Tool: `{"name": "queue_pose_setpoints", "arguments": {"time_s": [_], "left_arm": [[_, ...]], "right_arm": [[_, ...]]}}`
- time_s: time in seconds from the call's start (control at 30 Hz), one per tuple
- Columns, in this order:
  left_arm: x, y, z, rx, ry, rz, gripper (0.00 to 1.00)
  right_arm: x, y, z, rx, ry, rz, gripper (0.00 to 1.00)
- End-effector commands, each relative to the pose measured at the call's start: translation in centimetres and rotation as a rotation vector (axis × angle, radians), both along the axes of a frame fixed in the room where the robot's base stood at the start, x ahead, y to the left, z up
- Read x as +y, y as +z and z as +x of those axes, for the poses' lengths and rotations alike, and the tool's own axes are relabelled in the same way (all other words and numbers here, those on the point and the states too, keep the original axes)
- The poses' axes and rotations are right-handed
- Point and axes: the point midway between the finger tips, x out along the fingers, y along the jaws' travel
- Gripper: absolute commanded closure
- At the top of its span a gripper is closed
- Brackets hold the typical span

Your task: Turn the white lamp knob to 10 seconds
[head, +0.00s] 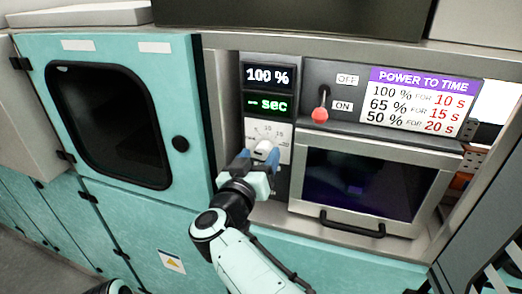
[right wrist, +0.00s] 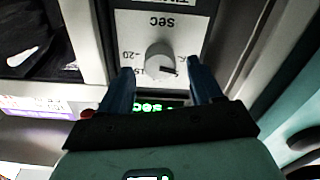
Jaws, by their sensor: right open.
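The white lamp knob (head: 263,149) sits on a white dial plate (head: 281,131) on the grey control panel. In the right wrist view the knob (right wrist: 159,60) stands between and just beyond my fingertips, with no clear contact. My right gripper (head: 259,157) is open in front of it, one blue finger to each side; it also shows in the right wrist view (right wrist: 158,72). The green display (head: 268,105) above the dial reads "- sec". The knob's exact setting is hard to read. My left gripper is not in view.
A "100 %" display (head: 267,76) sits above the green one. To the right are a red-tipped lever (head: 320,113) between OFF and ON, a power-to-time sign (head: 420,100) pairing 100 % with 10 s, and a dark-windowed door (head: 357,186). A teal cabinet door (head: 190,90) stands left.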

Motion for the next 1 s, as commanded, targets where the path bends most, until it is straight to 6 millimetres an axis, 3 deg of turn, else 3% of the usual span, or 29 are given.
{"name": "queue_pose_setpoints", "arguments": {"time_s": [0.2, 0.5, 0.67, 0.7, 1.0], "left_arm": [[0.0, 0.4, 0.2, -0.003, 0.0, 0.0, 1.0], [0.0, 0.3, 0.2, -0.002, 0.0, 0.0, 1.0], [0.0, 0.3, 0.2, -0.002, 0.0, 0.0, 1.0], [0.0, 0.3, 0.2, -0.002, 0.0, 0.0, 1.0], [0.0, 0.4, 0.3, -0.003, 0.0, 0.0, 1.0]], "right_arm": [[-0.6, 0.1, 1.8, -0.001, -0.001, 0.001, 0.35], [-0.6, 0.0, 1.9, 0.0, 0.001, 0.001, 0.35], [-0.6, 0.0, 1.9, 0.0, 0.001, 0.0, 0.87], [-0.6, 0.0, 1.9, -0.001, 0.0, 0.0, 0.91], [-0.6, 0.2, 1.9, -0.005, 0.001, 0.007, 0.91]]}}
